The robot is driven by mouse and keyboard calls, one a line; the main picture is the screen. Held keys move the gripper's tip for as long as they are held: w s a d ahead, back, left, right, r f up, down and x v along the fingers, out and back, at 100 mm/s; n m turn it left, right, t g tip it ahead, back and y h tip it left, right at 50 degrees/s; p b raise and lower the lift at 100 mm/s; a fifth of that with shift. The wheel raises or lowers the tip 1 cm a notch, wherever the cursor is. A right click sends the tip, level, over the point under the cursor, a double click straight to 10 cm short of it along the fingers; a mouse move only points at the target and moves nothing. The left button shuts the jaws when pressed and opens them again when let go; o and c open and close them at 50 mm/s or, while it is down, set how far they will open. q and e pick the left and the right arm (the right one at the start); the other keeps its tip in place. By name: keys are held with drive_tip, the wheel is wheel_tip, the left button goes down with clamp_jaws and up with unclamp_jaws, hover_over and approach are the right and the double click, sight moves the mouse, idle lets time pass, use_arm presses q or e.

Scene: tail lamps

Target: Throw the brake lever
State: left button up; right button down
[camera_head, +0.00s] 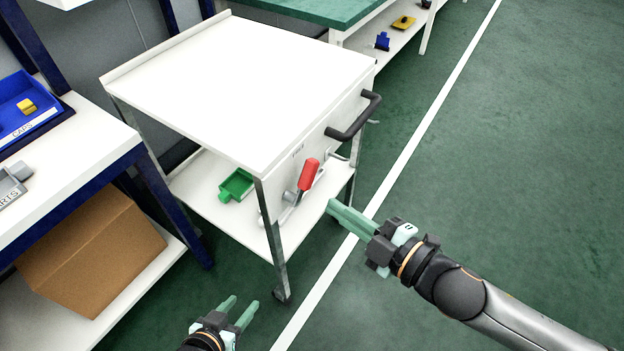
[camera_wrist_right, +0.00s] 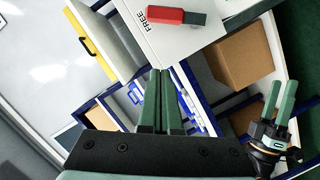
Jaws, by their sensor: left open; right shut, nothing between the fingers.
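The brake lever has a red handle (camera_head: 308,174) and sits on the near side panel of a white cart (camera_head: 240,75). The handle tilts up and to the right in the head view. In the right wrist view the red handle (camera_wrist_right: 180,16) lies near the top edge, beside the printed word FREE. My right gripper (camera_head: 333,207) is shut and empty, to the right of and below the handle, apart from it. Its closed fingers (camera_wrist_right: 161,75) point towards the panel in the wrist view. My left gripper (camera_head: 243,306) is open and empty, low in front of the cart; it also shows in the wrist view (camera_wrist_right: 282,88).
The cart has a black push handle (camera_head: 355,116) and a lower shelf with a green bin (camera_head: 236,185). A workbench with a blue bin (camera_head: 24,100) and a cardboard box (camera_head: 90,250) stands at left. A green-topped table (camera_head: 305,10) is behind. The floor at right is clear.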

sight(311, 181)
drive_tip(key=x, duration=1)
drive_tip(key=shift+b, duration=0.4)
drive_tip(key=shift+w+d+f+b, duration=0.35)
drive_tip(key=shift+w+d+f, duration=0.45)
drive_tip(key=shift+f, duration=0.1)
drive_tip(key=shift+w+d+f, duration=0.2)
drive_tip(key=shift+w, duration=0.1)
